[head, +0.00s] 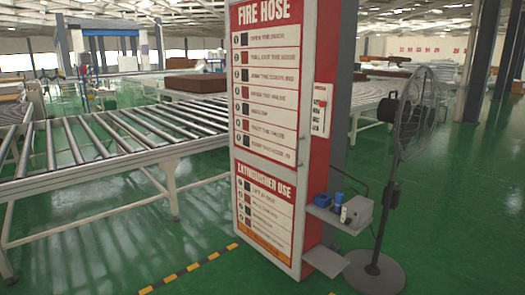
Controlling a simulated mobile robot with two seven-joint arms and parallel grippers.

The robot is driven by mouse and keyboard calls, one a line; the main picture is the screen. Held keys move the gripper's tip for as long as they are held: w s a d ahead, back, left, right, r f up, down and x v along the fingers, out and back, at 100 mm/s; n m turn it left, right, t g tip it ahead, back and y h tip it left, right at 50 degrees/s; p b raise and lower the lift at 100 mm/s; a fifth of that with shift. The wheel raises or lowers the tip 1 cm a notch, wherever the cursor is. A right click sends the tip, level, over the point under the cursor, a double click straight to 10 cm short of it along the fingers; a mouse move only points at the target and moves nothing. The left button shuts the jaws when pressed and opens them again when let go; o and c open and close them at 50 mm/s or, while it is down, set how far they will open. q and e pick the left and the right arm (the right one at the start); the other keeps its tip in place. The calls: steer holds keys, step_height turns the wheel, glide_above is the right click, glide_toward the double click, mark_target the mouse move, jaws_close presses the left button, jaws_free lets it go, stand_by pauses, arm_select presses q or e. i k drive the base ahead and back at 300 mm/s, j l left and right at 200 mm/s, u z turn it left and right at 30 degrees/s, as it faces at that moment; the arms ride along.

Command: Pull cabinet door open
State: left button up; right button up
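A tall red and white cabinet (308,155) stands in the middle of the head view. Its upper door panel (267,120) reads "FIRE HOSE" and its lower panel (266,215) reads "EXTINGUISHER USE". Both panels look closed. A small handle (301,151) shows at the right edge of the upper panel. Neither of my grippers is in view, and nothing touches the cabinet front.
A roller conveyor (110,135) stands left of the cabinet. A pedestal fan (375,270) stands close on its right, next to a side shelf (340,217) holding small items. Yellow-black tape (190,268) marks the floor. Green floor in front is clear.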

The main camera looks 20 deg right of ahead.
mark_target(271, 44)
steer(key=i+j+z, duration=0.2)
steer(key=i, duration=0.35)
steer(key=i+j+z, duration=0.2)
steer(key=i, duration=0.4)
steer(key=i+j+z, duration=0.2)
steer(key=i+j, duration=0.15)
steer(key=i, duration=0.15)
